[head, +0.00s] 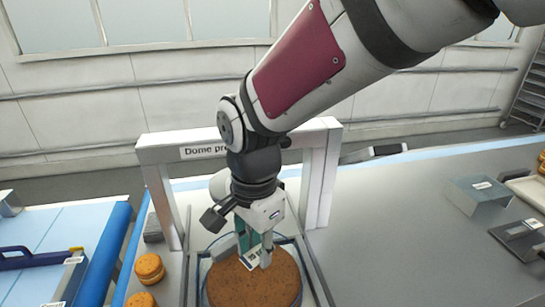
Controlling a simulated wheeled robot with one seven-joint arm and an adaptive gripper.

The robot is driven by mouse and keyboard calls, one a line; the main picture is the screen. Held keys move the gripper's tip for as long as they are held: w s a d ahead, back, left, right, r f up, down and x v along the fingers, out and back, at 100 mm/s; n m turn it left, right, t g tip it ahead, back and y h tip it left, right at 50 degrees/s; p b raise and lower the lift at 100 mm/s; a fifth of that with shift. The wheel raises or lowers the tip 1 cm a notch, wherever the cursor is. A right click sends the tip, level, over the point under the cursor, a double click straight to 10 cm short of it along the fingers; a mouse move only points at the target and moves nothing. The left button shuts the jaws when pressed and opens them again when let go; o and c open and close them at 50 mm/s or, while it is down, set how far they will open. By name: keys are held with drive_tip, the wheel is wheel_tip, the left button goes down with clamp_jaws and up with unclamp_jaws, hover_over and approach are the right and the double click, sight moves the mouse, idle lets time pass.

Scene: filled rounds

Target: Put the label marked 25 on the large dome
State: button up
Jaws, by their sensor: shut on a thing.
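My gripper (255,262) points down under the white press frame and is shut on a small white label (250,257). The label has dark marks, too small to read surely.
The white press frame (318,180) marked "Dome pr..." stands around my arm. Small orange-brown rounds (149,268) sit at left, beside a blue-edged surface (105,262). A grey block (480,196) and metal plates (522,238) lie at right. The grey table between is clear.

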sight(259, 270)
drive_tip(key=shift+w+f+b, duration=0.1)
drive_tip(key=shift+f+b, duration=0.8)
drive_tip(key=shift+f, duration=0.8)
drive_tip(key=shift+f+p, duration=0.3)
drive_tip(key=shift+p, duration=0.2)
idle(0.6)
drive_tip(key=o, duration=1.3)
drive_tip(key=shift+r, duration=0.1)
drive_tip(key=shift+r+p, duration=2.5)
drive_tip(key=shift+r, duration=0.9)
